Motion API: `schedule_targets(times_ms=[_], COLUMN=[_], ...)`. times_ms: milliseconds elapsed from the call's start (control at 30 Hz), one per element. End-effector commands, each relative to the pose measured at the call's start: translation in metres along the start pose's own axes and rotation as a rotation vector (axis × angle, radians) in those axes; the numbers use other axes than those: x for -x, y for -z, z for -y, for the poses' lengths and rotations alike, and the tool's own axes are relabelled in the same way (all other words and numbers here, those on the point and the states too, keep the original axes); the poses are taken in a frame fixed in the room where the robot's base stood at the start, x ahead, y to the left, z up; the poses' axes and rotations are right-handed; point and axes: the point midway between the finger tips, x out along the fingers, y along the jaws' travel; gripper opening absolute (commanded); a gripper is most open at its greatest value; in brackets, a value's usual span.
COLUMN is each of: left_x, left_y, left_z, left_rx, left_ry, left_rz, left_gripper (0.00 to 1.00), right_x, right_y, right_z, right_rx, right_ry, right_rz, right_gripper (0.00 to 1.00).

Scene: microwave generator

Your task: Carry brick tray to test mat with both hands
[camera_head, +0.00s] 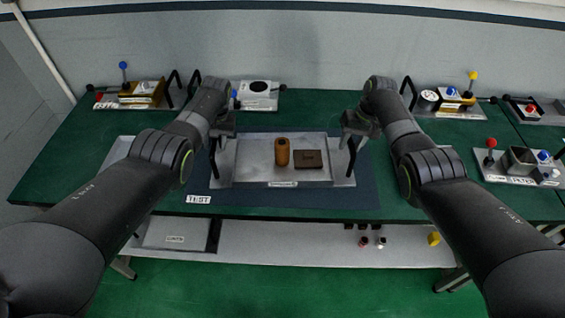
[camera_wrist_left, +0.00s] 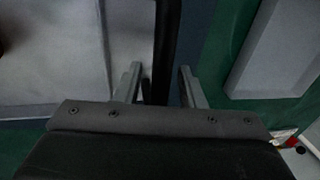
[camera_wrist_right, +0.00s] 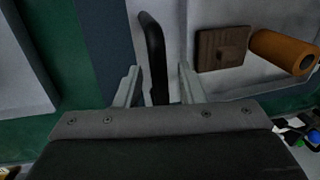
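The grey metal tray (camera_head: 245,172) sits over the dark blue test mat (camera_head: 320,199), which has a TEST label at its front left. In the tray, an orange-brown cylinder (camera_head: 282,151) stands upright beside a flat dark brown brick (camera_head: 310,160). Black handles rise at the tray's left end (camera_head: 213,160) and right end (camera_head: 351,158). My left gripper (camera_wrist_left: 160,85) is open, its fingers on either side of the left handle with gaps. My right gripper (camera_wrist_right: 160,85) is open around the right handle, also with gaps. I cannot tell whether the tray's underside touches the mat.
The green table (camera_head: 70,165) holds a yellow-brown device (camera_head: 140,95) and a grey plate device (camera_head: 258,95) at the back left. Lever and button devices (camera_head: 518,160) stand at the right. A lower shelf (camera_head: 300,245) holds a grey tray and small parts.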

Motion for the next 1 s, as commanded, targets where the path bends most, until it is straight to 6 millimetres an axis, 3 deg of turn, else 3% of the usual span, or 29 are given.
schedule_targets(times_ms=[333,733,1000], left_x=[0.026,0.102,0.119], left_y=[0.000,0.000,0.000], left_z=[0.000,0.000,0.000], left_rx=[0.000,0.000,0.000], left_ry=[-0.001,0.000,0.000], left_rz=[-0.004,-0.003,0.000], left_gripper=[0.36,0.36,0.36], right_x=[0.000,0.000,0.003], right_y=[0.000,0.000,0.000], right_z=[0.000,0.000,0.000], right_rx=[0.000,0.000,0.000], right_ry=[0.000,0.000,0.000], right_rz=[0.000,0.000,0.000], right_gripper=[0.36,0.36,0.36])
